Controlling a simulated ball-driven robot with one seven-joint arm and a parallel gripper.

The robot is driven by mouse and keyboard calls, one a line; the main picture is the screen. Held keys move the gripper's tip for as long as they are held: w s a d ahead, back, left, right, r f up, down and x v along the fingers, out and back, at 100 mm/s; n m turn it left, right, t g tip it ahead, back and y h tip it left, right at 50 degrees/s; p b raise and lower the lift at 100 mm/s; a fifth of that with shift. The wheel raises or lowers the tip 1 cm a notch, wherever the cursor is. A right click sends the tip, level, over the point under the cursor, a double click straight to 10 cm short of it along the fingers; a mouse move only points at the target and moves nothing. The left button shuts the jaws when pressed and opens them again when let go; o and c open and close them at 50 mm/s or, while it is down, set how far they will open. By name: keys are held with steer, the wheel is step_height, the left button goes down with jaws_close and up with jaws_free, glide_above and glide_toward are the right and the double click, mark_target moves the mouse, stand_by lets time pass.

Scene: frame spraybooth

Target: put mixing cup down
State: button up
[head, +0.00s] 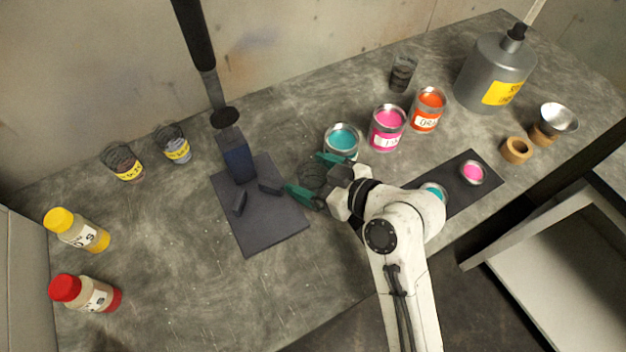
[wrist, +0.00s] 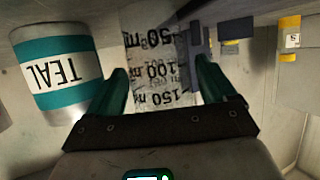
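The mixing cup (head: 312,177) is a clear, dark-looking cup between the green fingers of my gripper (head: 314,178), just right of a dark stand. In the wrist view the cup (wrist: 158,72) shows black markings of 50, 100 and 150 ml that read upside down. The fingers of my gripper (wrist: 165,92) lie along both sides of the cup and appear shut on it. I cannot tell whether its base touches the bench or hangs above it. The teal can (head: 342,140) stands close behind the gripper; it is at the left in the wrist view (wrist: 60,72).
The dark stand (head: 278,232) has a flat plate and upright block. Pink (head: 387,128) and orange (head: 426,110) cans stand right of teal. Two labelled cups (head: 124,162) and capped bottles (head: 77,230) are left. The front-left bench is clear.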

steer(key=c, duration=1)
steer(key=shift+r, duration=0.15)
steer(key=shift+r, duration=0.25)
step_height(320, 180, up, 2)
steer(key=shift+r, duration=0.1)
steer(key=s+d+r+p, duration=0.2)
steer(key=s+r+p, duration=0.5)
steer(key=s+r, duration=0.3)
steer(key=s, duration=0.3)
steer(key=shift+s+d, duration=0.35)
steer(key=shift+s, duration=0.05)
